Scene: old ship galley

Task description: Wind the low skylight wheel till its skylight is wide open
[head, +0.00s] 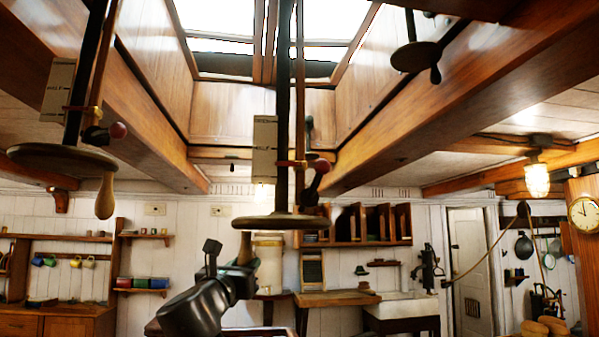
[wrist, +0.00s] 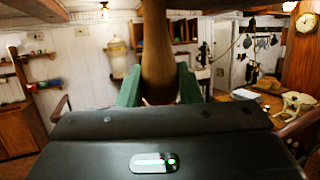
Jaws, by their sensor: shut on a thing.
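The low skylight wheel (head: 262,222) is a dark disc, seen nearly edge-on, at the bottom of a dark upright rod in the middle of the head view. Its wooden handle (head: 246,245) hangs down from its left side. My gripper (head: 243,262) is shut on this handle from below. In the wrist view the handle (wrist: 157,45) stands upright between the green fingers (wrist: 158,92). A pale marked card (head: 264,150) with a red-and-brass pointer (head: 290,163) is beside the rod; its lettering is too small to read surely. The skylight (head: 320,20) is overhead; its opening is unclear.
A second wheel (head: 62,158) with a wooden handle (head: 105,195) hangs at the left, higher. A third, dark wheel (head: 415,57) hangs high at the right. Deep wooden beams (head: 460,95) flank the skylight. Shelves and a sink (head: 402,307) are along the back wall.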

